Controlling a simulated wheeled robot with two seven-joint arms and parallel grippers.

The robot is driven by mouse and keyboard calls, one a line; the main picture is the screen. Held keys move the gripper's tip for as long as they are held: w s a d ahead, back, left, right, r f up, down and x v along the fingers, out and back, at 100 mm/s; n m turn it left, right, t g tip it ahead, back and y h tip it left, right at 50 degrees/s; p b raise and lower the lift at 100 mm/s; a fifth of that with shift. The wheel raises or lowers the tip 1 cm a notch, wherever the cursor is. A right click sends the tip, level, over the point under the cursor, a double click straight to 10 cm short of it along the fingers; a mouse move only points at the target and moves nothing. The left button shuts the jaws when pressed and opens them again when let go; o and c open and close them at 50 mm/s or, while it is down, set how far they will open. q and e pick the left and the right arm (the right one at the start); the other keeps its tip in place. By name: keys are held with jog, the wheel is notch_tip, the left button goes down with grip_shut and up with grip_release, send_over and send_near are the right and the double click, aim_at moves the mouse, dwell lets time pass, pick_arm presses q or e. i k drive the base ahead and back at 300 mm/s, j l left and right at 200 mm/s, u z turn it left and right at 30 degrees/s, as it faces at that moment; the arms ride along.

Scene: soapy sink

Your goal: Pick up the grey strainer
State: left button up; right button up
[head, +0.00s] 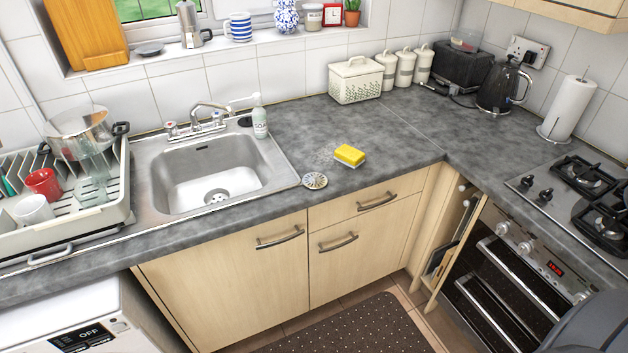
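The grey strainer (315,180) is a small round disc with dark slots. It lies flat on the dark grey worktop, just right of the sink (286,168) and close to the worktop's front edge. A yellow sponge (349,155) lies a little behind it and to the right, apart from it. Neither of my grippers shows in the head view.
A soap bottle (260,121) and tap (203,121) stand behind the sink. A loaded dish rack (122,196) is at left. A white bread bin (356,82), black kettle (497,88) and hob (526,185) are farther right.

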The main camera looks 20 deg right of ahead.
aim_at(315, 181)
jog(key=k+l+z, duration=0.1)
jog(key=l, duration=0.25)
jog(key=k+l+z, duration=0.1)
jog(key=l, duration=0.25)
jog(key=k+l+z, duration=0.1)
jog(key=l, duration=0.25)
jog(key=k+l+z, duration=0.1)
jog(key=l, duration=0.25)
